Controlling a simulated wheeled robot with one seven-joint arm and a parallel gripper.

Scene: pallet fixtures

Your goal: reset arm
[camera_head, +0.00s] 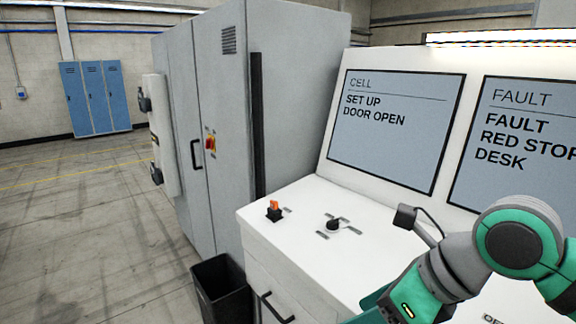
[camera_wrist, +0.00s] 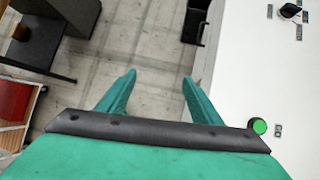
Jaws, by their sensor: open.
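My gripper (camera_wrist: 158,90) shows in the wrist view with its two green fingers spread apart and nothing between them. Grey concrete floor lies below the fingers, with the white desk's edge to their right. In the head view my green and grey arm is at the lower right, in front of the white control desk (camera_head: 300,215). The gripper's fingers are not visible there.
The desk bears an orange switch (camera_head: 274,207), a black knob (camera_head: 333,225) and a green button (camera_wrist: 258,126). Its screens read "DOOR OPEN" (camera_head: 395,130) and "FAULT RED STOP DESK" (camera_head: 520,140). A grey cabinet (camera_head: 285,110) and black bin (camera_head: 222,290) stand left. Floor further left is clear.

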